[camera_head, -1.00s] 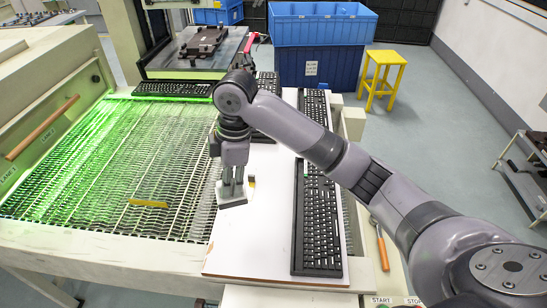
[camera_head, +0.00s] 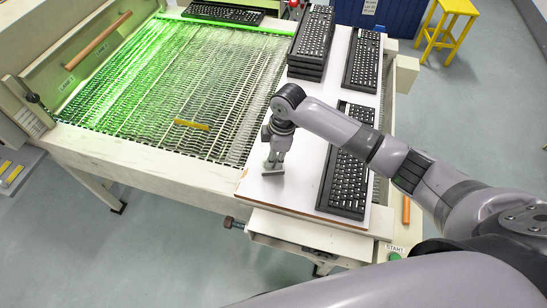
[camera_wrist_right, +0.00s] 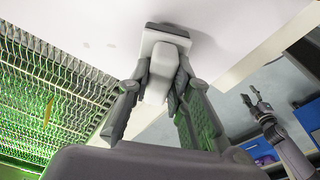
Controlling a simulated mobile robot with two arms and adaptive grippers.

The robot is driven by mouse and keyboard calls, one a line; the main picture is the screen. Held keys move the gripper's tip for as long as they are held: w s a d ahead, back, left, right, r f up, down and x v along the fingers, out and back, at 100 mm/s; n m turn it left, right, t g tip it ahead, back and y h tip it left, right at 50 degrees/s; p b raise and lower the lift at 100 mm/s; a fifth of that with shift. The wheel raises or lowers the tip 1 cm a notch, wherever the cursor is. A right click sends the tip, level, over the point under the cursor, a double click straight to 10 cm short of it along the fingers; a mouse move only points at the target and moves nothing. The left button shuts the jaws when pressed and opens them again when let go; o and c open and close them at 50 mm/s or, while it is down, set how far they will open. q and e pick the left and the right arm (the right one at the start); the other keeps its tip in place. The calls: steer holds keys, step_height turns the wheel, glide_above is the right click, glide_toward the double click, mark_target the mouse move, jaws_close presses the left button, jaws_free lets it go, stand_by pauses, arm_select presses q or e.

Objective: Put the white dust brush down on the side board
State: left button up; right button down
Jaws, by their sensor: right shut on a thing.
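The white dust brush (camera_wrist_right: 158,72) is in my right gripper (camera_wrist_right: 155,88), whose two fingers are closed on its white body. In the head view my right gripper (camera_head: 273,158) points down over the near left part of the white side board (camera_head: 300,180), with the brush (camera_head: 272,168) at its tips. The brush is at or just above the board surface; I cannot tell if it touches. A dark shadow lies beside it in the wrist view. My left gripper (camera_wrist_right: 252,98) shows small in the wrist view, its fingers apart and empty, away from the board.
A black keyboard (camera_head: 346,180) lies on the board right of the brush. Stacked keyboards (camera_head: 312,45) and another keyboard (camera_head: 363,62) are farther back. The green-lit mesh conveyor (camera_head: 170,90) is left, with a yellow piece (camera_head: 192,125) on it. Bare board surrounds the brush.

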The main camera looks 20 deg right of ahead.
steer(key=shift+f, duration=0.75)
steer(key=c, duration=1.5)
jaws_free()
steer(key=shift+o, duration=0.2)
step_height(320, 180, up, 12)
steer(key=d+b, duration=0.1)
steer(key=shift+s+d+b, duration=0.15)
steer(key=shift+d+b, duration=0.15)
steer(key=shift+d, duration=0.05)
